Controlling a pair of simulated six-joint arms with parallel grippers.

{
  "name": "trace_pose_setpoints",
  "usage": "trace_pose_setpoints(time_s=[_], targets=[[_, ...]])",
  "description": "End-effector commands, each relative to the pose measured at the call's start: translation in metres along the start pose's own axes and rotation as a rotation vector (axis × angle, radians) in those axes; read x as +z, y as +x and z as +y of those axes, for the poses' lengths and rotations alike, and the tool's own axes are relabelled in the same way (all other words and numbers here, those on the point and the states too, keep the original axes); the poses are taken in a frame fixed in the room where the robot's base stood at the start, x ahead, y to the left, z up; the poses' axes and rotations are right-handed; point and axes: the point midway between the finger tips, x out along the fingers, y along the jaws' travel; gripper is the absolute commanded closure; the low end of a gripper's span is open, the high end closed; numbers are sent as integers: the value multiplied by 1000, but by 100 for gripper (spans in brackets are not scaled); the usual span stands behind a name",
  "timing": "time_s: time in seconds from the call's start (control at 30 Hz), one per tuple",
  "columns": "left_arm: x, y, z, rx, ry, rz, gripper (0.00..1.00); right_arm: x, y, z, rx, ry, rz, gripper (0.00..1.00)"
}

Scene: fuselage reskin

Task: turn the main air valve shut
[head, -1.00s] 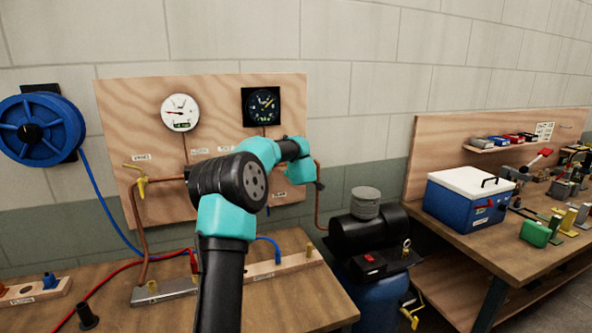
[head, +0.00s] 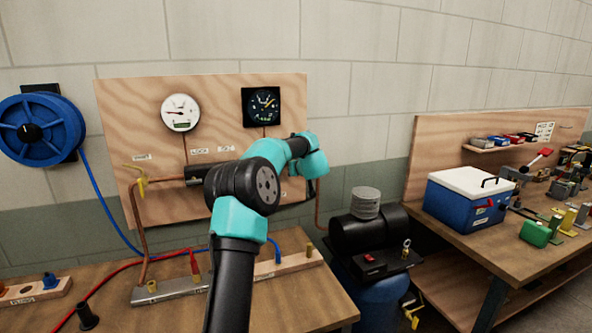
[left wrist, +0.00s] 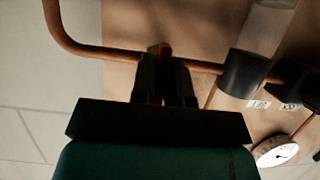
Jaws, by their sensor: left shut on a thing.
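In the left wrist view my left gripper (left wrist: 165,75) is shut on a small red-orange piece (left wrist: 160,48) at the copper pipe (left wrist: 205,66). It looks like the handle of the main air valve; the fingers hide most of it, so its angle cannot be told. In the head view my left arm crosses in front of the plywood board (head: 165,205), with its wrist at the board's right edge. The gripper and the valve are hidden behind it there. My right gripper is in neither view.
A white gauge (head: 180,112) and a dark gauge (head: 261,106) are on the board. A yellow valve (head: 141,186) is at its left. A blue hose reel (head: 40,130) hangs on the wall. A compressor (head: 368,232) stands right of the bench (head: 300,305), beside another workbench (head: 430,225) with a cooler.

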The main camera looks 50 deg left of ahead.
Motion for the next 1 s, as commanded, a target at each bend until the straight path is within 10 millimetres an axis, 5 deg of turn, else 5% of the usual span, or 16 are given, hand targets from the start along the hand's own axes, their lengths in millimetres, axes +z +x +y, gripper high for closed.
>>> trace_pose_setpoints(time_s=[0.43,0.47,0.67,1.0], targets=[[-1,0,0,-4,10,2,100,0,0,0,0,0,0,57],[-1,0,0,-4,10,2,82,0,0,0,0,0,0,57],[-1,0,0,-4,10,2,64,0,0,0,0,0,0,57],[0,-4,0,-3,11,1,64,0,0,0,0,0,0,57]])
